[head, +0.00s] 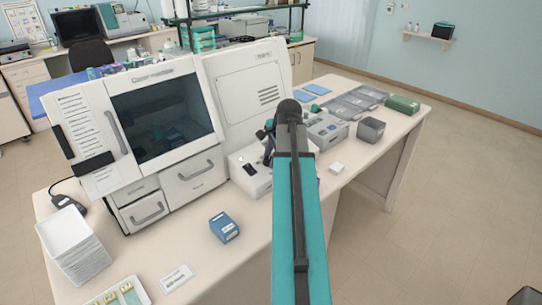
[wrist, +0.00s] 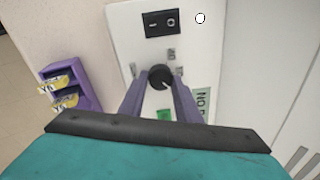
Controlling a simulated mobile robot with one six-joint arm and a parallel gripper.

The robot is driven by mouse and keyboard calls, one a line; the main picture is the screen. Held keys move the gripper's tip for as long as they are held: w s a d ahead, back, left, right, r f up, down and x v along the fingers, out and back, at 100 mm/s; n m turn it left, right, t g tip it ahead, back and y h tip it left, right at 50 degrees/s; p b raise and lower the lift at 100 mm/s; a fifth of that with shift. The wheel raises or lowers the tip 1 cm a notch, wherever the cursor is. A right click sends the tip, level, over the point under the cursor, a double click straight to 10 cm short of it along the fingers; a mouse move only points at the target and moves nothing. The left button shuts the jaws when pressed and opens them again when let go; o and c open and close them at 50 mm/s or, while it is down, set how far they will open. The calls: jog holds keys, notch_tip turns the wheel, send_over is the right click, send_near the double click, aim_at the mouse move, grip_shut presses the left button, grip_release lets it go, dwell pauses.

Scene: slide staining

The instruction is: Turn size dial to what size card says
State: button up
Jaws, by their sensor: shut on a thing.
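In the wrist view, a round black dial (wrist: 159,76) sits on a white panel (wrist: 128,47). My gripper (wrist: 160,84) has its two purple fingers on either side of the dial, shut on it. A short pale mark shows at the dial's lower right. Small grey labels surround the dial, too blurred to read. In the head view, the white device (head: 250,181) stands mid-table, and my arm hides the dial and most of the gripper. A white card (head: 176,278) with printed lines lies near the table's front. Its text is too small to read.
A black rocker switch (wrist: 161,23) is above the dial, and a green label (wrist: 203,101) is right of it. A purple rack (wrist: 72,88) stands at left. In the head view, a blue box (head: 224,228) and a grey container (head: 370,130) stand on the table.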

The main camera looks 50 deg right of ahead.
jog(key=shift+m, duration=0.6)
jog(key=o, duration=1.1)
jog(key=shift+c, duration=0.2)
jog(key=b+v, duration=0.3)
jog(key=v, duration=1)
jog(key=shift+s+r, duration=0.15)
jog(key=shift+r, duration=0.2)
jog(key=shift+a, duration=0.1)
